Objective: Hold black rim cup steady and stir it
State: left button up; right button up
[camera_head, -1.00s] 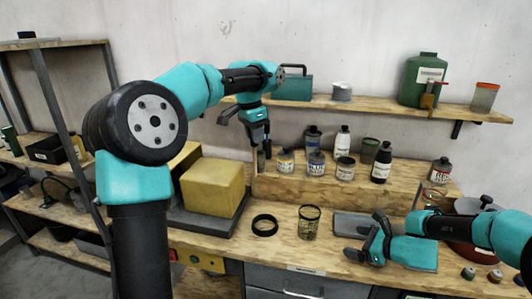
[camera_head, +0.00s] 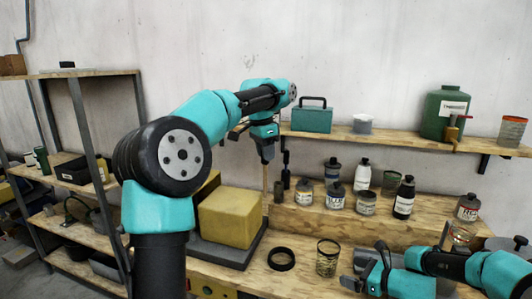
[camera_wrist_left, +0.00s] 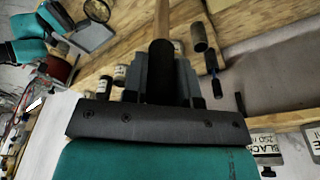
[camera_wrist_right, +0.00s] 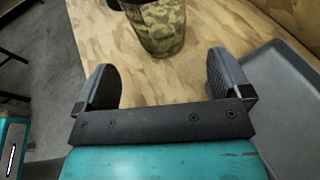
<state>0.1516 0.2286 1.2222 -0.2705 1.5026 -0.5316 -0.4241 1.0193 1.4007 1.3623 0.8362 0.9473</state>
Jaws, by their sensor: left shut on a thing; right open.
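The black rim cup (camera_head: 327,258) stands upright at the workbench front, with a dark rim and mottled see-through sides. It also shows in the right wrist view (camera_wrist_right: 160,28), cut by the top edge, and in the left wrist view (camera_wrist_left: 97,11). My left gripper (camera_head: 266,157) is raised by the left end of the riser shelf, shut on a stirring stick with a pale wooden shaft (camera_head: 265,178) and a black grip (camera_wrist_left: 160,72). My right gripper (camera_head: 368,274) is open and empty, low to the right of the cup; its fingers (camera_wrist_right: 163,85) point towards the cup without touching it.
A black ring (camera_head: 281,259) lies left of the cup. A yellow block (camera_head: 230,217) on a dark base stands further left. Several paint bottles (camera_head: 335,196) stand on the riser. A grey tray (camera_wrist_right: 280,95) lies beside the right gripper. Bare wood separates gripper and cup.

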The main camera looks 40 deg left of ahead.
aim_at(335, 266)
jog(key=shift+x, duration=4.35)
jog(key=c, duration=0.9)
pick_arm(q)
jog(key=shift+o, duration=1.4)
pick_arm(e)
jog(key=shift+c, duration=0.2)
pick_arm(q)
jog(key=shift+c, duration=1.4)
jog(key=w+d+f, duration=0.4)
jog(key=w+d, duration=0.1)
jog(key=d, duration=0.5)
jog(key=w+d+f+g, duration=0.1)
jog(key=w+d+f, duration=0.3)
jog(key=d, duration=0.5)
jog(key=shift+w+d+f+g+h, duration=0.3)
jog(key=shift+w+d+f+h, duration=0.1)
jog(key=shift+f, duration=0.15)
